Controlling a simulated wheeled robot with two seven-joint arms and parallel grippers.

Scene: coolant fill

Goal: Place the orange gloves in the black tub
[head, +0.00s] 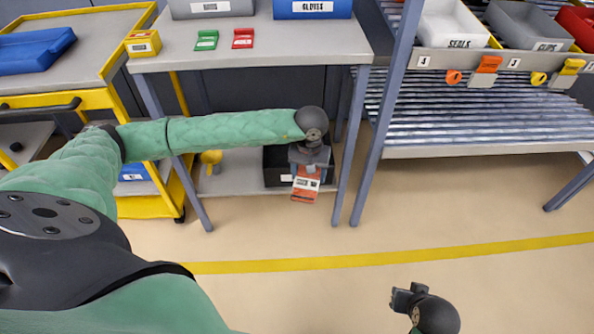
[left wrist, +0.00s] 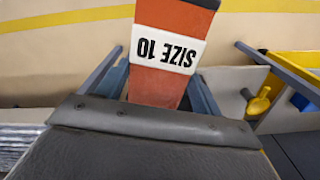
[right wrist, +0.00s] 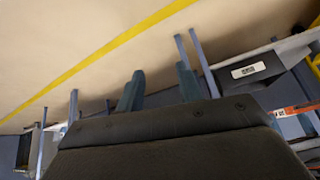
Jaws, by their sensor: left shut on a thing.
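The orange gloves (head: 306,187) hang from my left gripper (head: 308,168), which is shut on them. In the left wrist view the orange piece (left wrist: 157,87) carries a white "SIZE 10" label and sits between the two fingers. The black tub (head: 277,170) is on the lower shelf under the table, directly behind the gripper and gloves, which hide its right part. I cannot tell whether the gloves touch it. My right gripper (head: 404,298) is over the floor at the lower right; its fingers (right wrist: 158,88) stand apart, with nothing between them.
The table (head: 260,42) above the lower shelf (head: 232,175) has legs on both sides of the tub. A yellow funnel-like item (head: 211,158) stands left on the shelf. A yellow cart (head: 105,90) is left, a roller rack (head: 470,105) right. The floor in front is clear.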

